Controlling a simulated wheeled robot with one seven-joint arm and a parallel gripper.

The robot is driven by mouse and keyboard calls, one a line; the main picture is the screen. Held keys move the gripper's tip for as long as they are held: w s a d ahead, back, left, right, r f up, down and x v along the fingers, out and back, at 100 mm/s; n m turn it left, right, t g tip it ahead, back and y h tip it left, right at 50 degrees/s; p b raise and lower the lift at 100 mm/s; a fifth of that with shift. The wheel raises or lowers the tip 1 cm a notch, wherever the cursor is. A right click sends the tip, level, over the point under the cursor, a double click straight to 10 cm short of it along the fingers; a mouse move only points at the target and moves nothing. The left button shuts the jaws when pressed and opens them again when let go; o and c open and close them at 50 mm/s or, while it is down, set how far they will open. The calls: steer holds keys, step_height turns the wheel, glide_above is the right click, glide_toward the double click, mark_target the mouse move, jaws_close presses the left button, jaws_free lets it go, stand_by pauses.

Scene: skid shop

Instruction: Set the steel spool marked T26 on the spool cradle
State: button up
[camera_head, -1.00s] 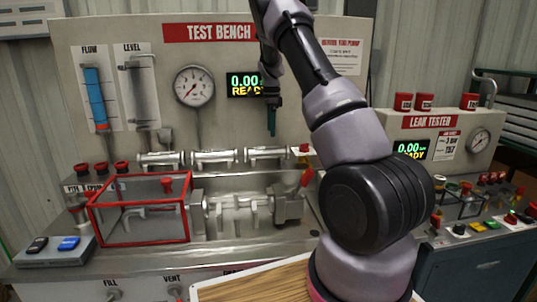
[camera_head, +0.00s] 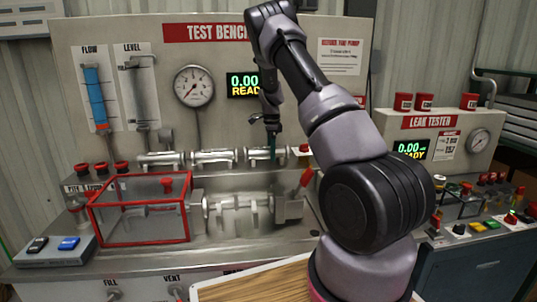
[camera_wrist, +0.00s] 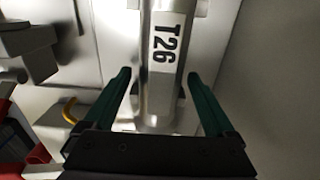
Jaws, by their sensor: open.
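The steel spool marked T26 fills the upper middle of the wrist view (camera_wrist: 163,70), its black-on-white label readable. In the head view, it appears to be the rightmost of three spools on the bench ledge (camera_head: 258,154); its label is not readable there. My gripper (camera_wrist: 158,74) is open, with its dark green fingers on either side of the spool and visible gaps between. In the head view, my gripper (camera_head: 272,150) points down at that right spool. What looks like the spool cradle (camera_head: 235,207), with metal uprights, stands lower on the bench, right of the red-framed box.
Two other steel spools, a left one (camera_head: 160,160) and a middle one (camera_head: 213,157), lie on the ledge. A red-framed clear box (camera_head: 140,210) stands left of the cradle. A clamp with a red handle (camera_head: 305,178) is at its right. The gauge panel rises behind.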

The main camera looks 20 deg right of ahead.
steer(key=c, duration=1.1)
steer(key=shift+r, duration=0.1)
steer(key=shift+r, duration=0.55)
steer(key=shift+r, duration=3.75)
